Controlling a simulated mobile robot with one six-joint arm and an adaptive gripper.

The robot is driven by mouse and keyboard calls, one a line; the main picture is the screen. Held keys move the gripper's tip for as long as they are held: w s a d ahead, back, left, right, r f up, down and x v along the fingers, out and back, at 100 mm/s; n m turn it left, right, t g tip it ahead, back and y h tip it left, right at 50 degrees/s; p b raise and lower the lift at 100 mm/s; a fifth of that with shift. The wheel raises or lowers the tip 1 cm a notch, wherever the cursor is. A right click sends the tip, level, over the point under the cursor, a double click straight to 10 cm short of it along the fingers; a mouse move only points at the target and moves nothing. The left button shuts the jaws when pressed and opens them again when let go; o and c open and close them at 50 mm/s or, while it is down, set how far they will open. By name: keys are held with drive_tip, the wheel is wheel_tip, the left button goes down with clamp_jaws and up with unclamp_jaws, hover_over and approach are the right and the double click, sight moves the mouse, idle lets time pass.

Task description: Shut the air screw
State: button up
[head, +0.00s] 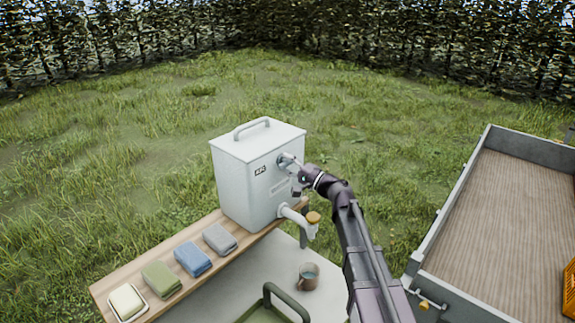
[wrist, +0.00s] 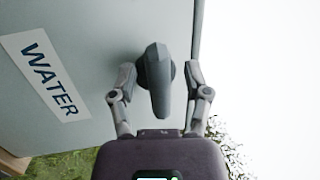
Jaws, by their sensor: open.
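A pale metal water tank (head: 240,180) with a top handle stands upright on a wooden shelf. Its WATER label (wrist: 45,75) shows in the wrist view. A grey wing-shaped knob (wrist: 157,82), which looks to be the air screw, sticks out of the tank's face, its long tail pointing down in the wrist view. My gripper (head: 293,166) is at the upper right of the tank's front. Its fingers are open, one on each side of the knob, with a visible gap on both sides. In the head view my gripper partly hides the knob.
Below my gripper, a tap (head: 295,214) with an orange-brown top juts from the tank. A mug (head: 308,276) stands below it. A trailer bed (head: 500,210) is at right.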

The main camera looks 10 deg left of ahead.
drive_tip(key=shift+n, duration=0.4)
drive_tip(key=n+g, duration=0.1)
drive_tip(key=n, duration=0.1)
drive_tip(key=n+g+p, duration=0.1)
drive_tip(key=n, duration=0.2)
drive_tip(key=shift+f, duration=0.1)
drive_tip(key=n+p, duration=0.1)
drive_tip(key=n, duration=0.2)
drive_tip(key=n+h+p, duration=0.1)
drive_tip(key=n, duration=0.1)
drive_tip(key=shift+w+d+f+n+g, duration=0.1)
drive_tip(key=shift+d+f+n+g, duration=0.05)
drive_tip(key=shift+n+g, duration=0.25)
drive_tip(key=v, duration=1.4)
drive_tip(key=w+f+m+g+y+b, duration=0.1)
drive_tip(key=w+f+m+y+b, duration=0.4)
drive_tip(key=m+b, duration=1.1)
drive_tip(key=shift+w+d+f+m+g, duration=0.35)
drive_tip(key=shift+f+m, duration=0.45)
drive_tip(key=shift+f, duration=0.75)
